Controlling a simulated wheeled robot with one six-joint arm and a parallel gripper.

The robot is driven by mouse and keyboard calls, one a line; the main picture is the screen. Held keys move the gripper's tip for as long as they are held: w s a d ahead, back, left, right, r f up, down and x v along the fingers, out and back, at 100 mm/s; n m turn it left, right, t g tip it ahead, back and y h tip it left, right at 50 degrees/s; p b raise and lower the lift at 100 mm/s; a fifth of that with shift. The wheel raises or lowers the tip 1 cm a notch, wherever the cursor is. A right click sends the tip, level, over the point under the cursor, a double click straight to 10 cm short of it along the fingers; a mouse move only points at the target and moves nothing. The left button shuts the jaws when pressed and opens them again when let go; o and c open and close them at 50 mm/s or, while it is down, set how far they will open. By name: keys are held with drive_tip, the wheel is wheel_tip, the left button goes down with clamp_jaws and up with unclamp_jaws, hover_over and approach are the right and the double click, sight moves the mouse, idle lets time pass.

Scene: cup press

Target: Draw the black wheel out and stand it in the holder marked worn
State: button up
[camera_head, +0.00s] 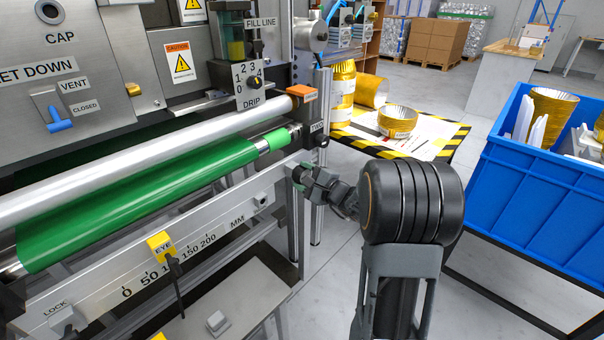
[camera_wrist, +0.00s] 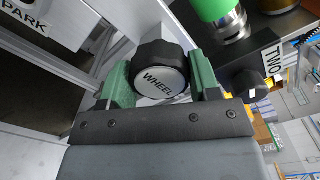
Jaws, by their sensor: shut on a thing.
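The black wheel (camera_wrist: 150,54) shows in the wrist view as a scalloped black knob with a grey face that reads WHEEL. My gripper (camera_wrist: 160,75) has its green fingers on both sides of it, closed on it. I cannot tell whether the wheel is still seated or free of its mount. In the head view my gripper (camera_head: 303,178) is at the right end of the machine's ruler rail, below the green roller, and the wheel is hard to make out there. No holder marked worn can be read in either view.
The green roller (camera_head: 150,195) and a silver roller (camera_head: 150,166) lie just left of my gripper. A plate marked TWO (camera_wrist: 273,59) is close by. A striped-edge table (camera_head: 455,145) with gold cups stands behind, and a blue crate (camera_head: 535,205) at right.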

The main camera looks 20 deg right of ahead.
drive_tip(key=shift+s+d+b, duration=0.3)
drive_tip(key=shift+s, duration=0.35)
idle(0.5)
drive_tip(key=shift+b+v, duration=0.4)
drive_tip(key=shift+v, duration=1.4)
